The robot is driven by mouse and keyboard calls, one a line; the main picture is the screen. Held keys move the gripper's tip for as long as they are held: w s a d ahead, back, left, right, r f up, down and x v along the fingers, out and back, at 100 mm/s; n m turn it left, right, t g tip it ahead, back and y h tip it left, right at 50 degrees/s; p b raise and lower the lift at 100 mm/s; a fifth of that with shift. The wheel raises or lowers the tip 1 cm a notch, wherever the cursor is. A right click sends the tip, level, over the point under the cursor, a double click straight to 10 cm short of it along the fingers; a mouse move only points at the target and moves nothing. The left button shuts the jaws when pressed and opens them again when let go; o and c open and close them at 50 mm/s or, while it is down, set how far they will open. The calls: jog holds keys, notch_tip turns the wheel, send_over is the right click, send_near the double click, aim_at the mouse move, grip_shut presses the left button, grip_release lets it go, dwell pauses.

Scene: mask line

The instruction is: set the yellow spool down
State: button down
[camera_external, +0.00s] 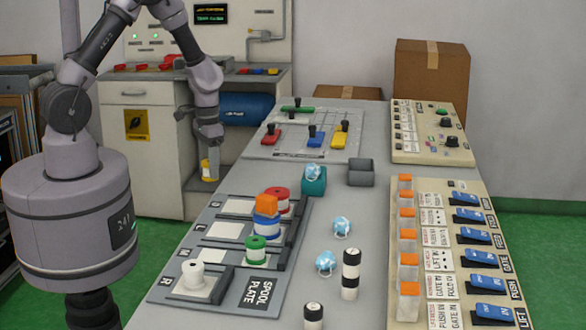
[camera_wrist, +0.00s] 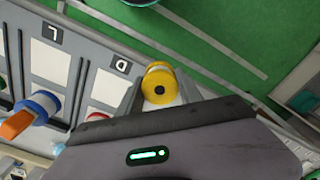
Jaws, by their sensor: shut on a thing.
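The yellow spool (camera_external: 207,170) is held in my gripper (camera_external: 209,178), which points down near the table's far left side. The wrist view also shows the yellow spool (camera_wrist: 158,84), with its round end and dark centre hole facing the camera, between the fingers. My gripper is shut on it. The spool is in the air, left of the grey spool plate (camera_external: 258,290). In the wrist view, the spool is beside the plate's slot marked D (camera_wrist: 104,92). The finger contact is partly hidden.
Green floor lies beside the table.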

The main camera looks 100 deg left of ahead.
jog(key=a+m, duration=0.3)
jog(key=a, duration=0.8)
jog(key=b, duration=0.3)
send_over(257, 167)
jog(key=shift+s+d+f, duration=0.1)
jog(key=shift+d+f, duration=0.05)
jog(key=shift+f, duration=1.05)
notch_tip(257, 167, down, 3)
jog(key=shift+b, duration=0.85)
jog(key=shift+r, duration=0.2)
jog(key=c, duration=0.8)
grip_release()
jog(key=shift+f, duration=0.15)
